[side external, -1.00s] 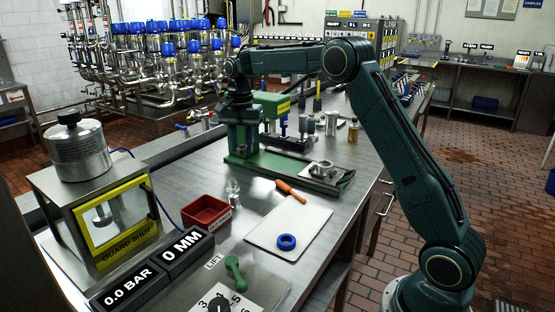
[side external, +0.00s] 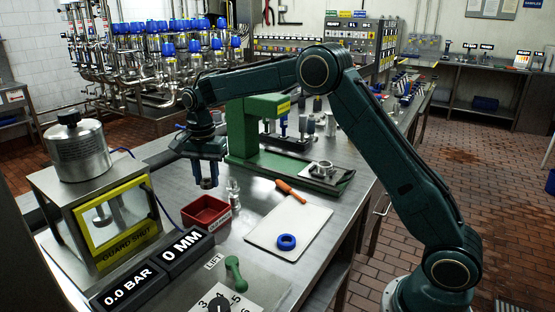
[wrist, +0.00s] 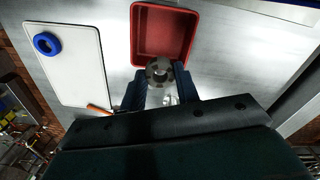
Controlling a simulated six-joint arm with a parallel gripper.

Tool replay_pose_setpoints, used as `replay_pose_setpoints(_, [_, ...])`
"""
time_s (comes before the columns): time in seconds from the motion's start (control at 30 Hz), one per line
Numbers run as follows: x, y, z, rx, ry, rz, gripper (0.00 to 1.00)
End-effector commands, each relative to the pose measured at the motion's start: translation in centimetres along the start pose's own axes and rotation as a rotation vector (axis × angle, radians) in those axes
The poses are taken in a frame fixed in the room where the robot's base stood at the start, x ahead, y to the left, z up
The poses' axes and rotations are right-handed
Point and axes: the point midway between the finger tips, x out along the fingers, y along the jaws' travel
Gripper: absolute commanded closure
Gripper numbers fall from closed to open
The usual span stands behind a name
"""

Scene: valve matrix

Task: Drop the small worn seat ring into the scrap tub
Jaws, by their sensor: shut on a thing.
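My gripper (side external: 206,182) is shut on a small grey ring, the seat ring (wrist: 158,70), which sits between the two blue fingers in the wrist view. The ring has darker patches around its rim. In the side view the fingers hang above the back edge of the red scrap tub (side external: 189,217), apart from it. The tub also shows in the wrist view (wrist: 137,35), just beyond the held ring, and its visible floor is bare. The ring is hard to make out between the fingers in the side view.
A small clear bottle (side external: 233,192) stands close to the tub's right side. A green press (side external: 245,125) stands behind, and a yellow-framed guard box (side external: 108,220) stands left.

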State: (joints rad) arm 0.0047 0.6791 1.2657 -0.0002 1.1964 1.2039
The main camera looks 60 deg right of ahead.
Motion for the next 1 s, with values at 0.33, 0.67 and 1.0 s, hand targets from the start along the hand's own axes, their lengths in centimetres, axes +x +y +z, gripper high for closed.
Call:
replay_pose_setpoints(0.33, [2.7, 0.1, 0.0, 0.0, -0.001, 0.003, 0.9])
replay_pose_setpoints(0.67, [5.1, 0.1, 0.0, 0.0, -0.001, 0.002, 0.9])
replay_pose_setpoints(1.0, [5.5, 0.0, 0.0, 0.0, 0.0, 0.0, 0.9])
